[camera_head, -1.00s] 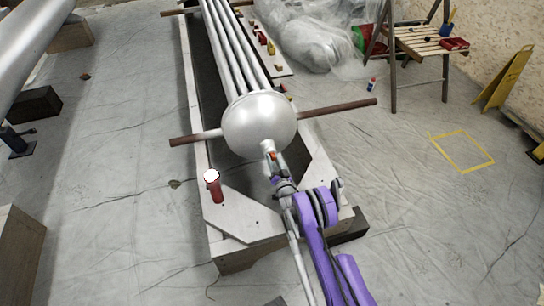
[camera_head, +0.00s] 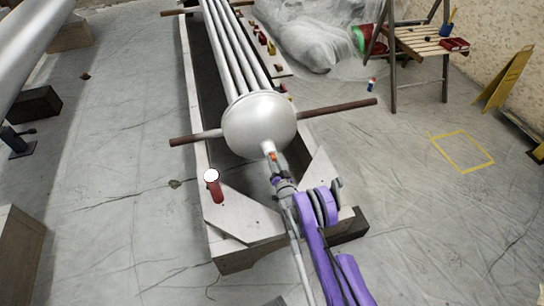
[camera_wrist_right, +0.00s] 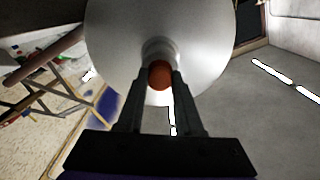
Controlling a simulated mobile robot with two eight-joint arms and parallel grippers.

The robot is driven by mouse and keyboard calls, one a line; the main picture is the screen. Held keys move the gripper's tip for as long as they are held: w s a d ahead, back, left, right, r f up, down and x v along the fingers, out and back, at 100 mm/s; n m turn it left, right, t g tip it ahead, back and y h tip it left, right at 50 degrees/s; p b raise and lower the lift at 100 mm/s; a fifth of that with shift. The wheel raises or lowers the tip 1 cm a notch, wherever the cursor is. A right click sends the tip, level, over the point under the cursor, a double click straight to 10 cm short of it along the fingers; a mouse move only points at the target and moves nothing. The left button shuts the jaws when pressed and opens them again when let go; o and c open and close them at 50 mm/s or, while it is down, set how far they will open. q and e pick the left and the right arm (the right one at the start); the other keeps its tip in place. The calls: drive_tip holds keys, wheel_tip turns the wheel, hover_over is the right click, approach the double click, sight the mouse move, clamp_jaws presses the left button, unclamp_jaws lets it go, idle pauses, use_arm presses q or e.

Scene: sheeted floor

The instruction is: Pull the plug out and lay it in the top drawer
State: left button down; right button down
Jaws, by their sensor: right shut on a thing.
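The orange-red plug (camera_head: 273,156) is at the short neck of the silver round-ended vessel (camera_head: 258,122). The plug also shows in the right wrist view (camera_wrist_right: 159,75), in front of the neck. I cannot tell how deep it sits in the neck. My right gripper (camera_head: 274,161) reaches up from the bottom of the head view and is shut on the plug. Its two dark fingers (camera_wrist_right: 161,78) lie on either side of the plug in the wrist view. My left gripper is not in view. No drawer shows in these frames.
The vessel lies in a long pale wooden cradle (camera_head: 240,225). Brown rods (camera_head: 338,109) stick out at both sides. A red cylinder with a white top (camera_head: 215,188) stands on the cradle's left corner. A wooden chair (camera_head: 425,42) and yellow sign (camera_head: 505,78) stand right. Sheeted floor (camera_head: 120,190) is free left.

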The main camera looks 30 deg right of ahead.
drive_tip(key=shift+v, duration=2.2)
drive_tip(key=shift+s, duration=0.15)
drive_tip(key=shift+v, duration=2)
